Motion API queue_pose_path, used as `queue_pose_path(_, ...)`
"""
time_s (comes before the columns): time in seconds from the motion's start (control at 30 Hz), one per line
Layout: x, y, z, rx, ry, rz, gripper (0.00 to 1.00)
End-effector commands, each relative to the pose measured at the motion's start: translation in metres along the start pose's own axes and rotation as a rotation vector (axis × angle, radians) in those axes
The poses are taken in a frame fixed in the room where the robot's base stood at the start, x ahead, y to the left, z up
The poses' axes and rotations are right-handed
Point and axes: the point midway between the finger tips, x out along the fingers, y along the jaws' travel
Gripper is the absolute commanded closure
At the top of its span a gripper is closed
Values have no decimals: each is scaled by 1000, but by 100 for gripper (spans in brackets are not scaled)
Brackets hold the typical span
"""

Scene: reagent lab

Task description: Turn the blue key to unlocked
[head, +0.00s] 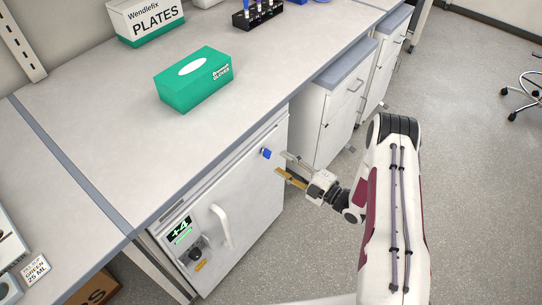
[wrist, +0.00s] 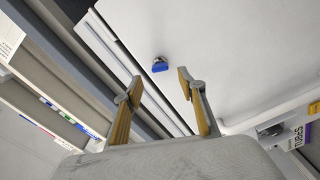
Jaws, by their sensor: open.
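The blue key (head: 266,153) sits at the upper right of the white fridge door (head: 252,195), under the bench top, in the head view. It also shows in the wrist view (wrist: 160,66), beyond my fingertips and roughly between them. My gripper (head: 281,163) is open and empty, just right of the key and apart from it. In the wrist view its two yellow-padded fingers (wrist: 158,82) stand wide apart. The angle of the key's slot and any lock markings are too small to tell.
The door has a white handle (head: 222,226) and a display (head: 180,231) reading +4. The bench edge overhangs just above the key. White drawer units (head: 325,118) stand to the right.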

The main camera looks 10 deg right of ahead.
Motion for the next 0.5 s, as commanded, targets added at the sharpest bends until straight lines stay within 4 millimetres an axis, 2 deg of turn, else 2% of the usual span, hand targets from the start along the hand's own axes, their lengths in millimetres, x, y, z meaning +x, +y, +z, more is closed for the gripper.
queue_pose_path(0.5, 54, -1, -1, 1, 2, -1, 60)
